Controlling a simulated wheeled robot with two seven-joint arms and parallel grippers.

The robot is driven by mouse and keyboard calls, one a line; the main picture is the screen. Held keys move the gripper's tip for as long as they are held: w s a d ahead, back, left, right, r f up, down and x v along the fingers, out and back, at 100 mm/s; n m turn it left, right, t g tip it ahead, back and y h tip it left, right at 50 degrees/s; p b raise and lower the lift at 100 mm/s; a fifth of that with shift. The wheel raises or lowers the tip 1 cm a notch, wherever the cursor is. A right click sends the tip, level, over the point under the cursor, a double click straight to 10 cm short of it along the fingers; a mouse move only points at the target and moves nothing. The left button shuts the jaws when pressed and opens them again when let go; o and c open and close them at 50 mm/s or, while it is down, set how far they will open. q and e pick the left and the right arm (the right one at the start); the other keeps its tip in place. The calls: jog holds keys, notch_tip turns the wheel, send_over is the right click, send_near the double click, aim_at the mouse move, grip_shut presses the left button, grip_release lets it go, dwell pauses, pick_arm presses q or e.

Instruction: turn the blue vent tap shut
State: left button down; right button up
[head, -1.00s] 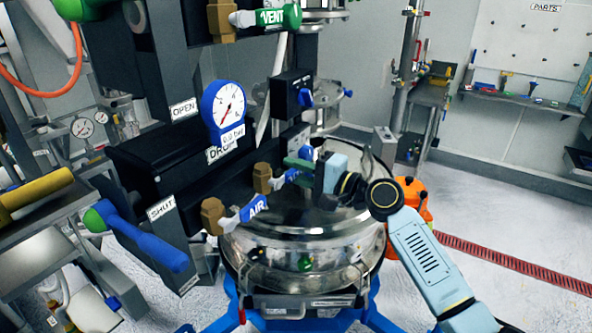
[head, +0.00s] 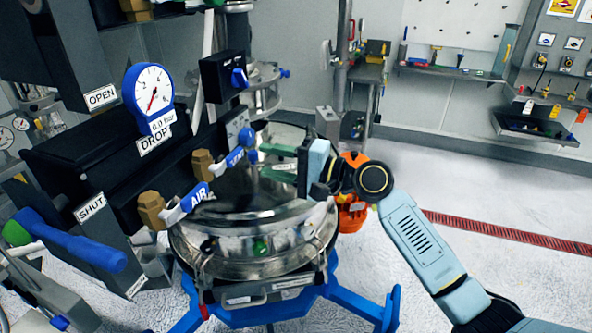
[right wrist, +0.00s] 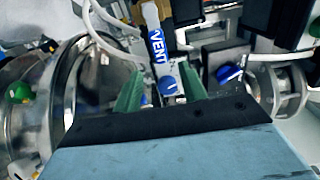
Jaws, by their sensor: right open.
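The blue vent tap (head: 235,158) sits on a brass valve body (head: 203,165) on the dark panel, above the steel vessel's lid. Its lever points right and slightly up, much like the blue AIR lever nearby. In the right wrist view the lever marked VENT (right wrist: 157,48) lies beyond the fingertips, roughly between them in the picture. My right gripper (head: 264,161) is open, with its green fingers pointing left at the tap and a visible gap to the lever. In the right wrist view my gripper (right wrist: 160,88) holds nothing. My left gripper is out of view.
The blue AIR tap (head: 198,197) is just below left of the vent tap. A pressure gauge (head: 150,93) reading 0.0 bar stands above. The steel vessel (head: 262,250) is beneath the gripper. A blue DROP lever (head: 75,245) juts out at left. Open floor lies at right.

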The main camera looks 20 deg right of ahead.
jog(key=b+v, duration=0.1)
jog(key=v, duration=0.4)
jog(key=shift+s+d, duration=0.1)
jog(key=shift+d, duration=0.05)
